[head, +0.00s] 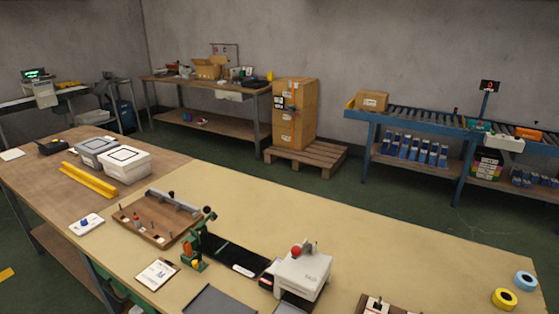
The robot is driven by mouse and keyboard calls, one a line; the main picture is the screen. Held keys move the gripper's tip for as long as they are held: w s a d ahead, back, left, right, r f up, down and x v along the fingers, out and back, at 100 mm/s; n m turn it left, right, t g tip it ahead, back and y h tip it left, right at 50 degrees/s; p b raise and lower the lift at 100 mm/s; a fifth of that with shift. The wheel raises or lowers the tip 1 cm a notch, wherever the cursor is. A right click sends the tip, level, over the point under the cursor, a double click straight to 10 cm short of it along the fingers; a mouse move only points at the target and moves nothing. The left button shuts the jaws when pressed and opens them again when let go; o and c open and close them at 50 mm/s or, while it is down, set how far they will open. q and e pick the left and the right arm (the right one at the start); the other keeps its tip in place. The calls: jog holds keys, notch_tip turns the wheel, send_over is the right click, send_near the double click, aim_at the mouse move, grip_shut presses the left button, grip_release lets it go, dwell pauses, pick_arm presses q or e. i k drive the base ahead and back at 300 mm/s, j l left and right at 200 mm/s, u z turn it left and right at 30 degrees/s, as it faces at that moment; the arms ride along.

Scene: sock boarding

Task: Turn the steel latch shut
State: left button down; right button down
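Neither of my grippers shows in the head view. No part that I can surely name as the steel latch stands out. A wooden board (150,232) on the near table carries a grey metal bar (173,202) along its far edge and several small upright pegs, one red-topped. To its right is a green stand (196,245) with an orange part, beside a black strip (235,255). A white press-like machine (304,275) has a red knob (296,251) and a small metal piece (309,246) on top. The latch's state is too small to tell.
Yellow (504,298) and blue (525,281) rolls sit at right; bins (123,165) stand at left.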

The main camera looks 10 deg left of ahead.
aim_at(196, 264)
jog(key=l+u, duration=0.1)
jog(key=u, duration=0.8)
jog(key=l+u, duration=0.15)
jog(key=u, duration=0.3)
jog(key=k+j, duration=0.05)
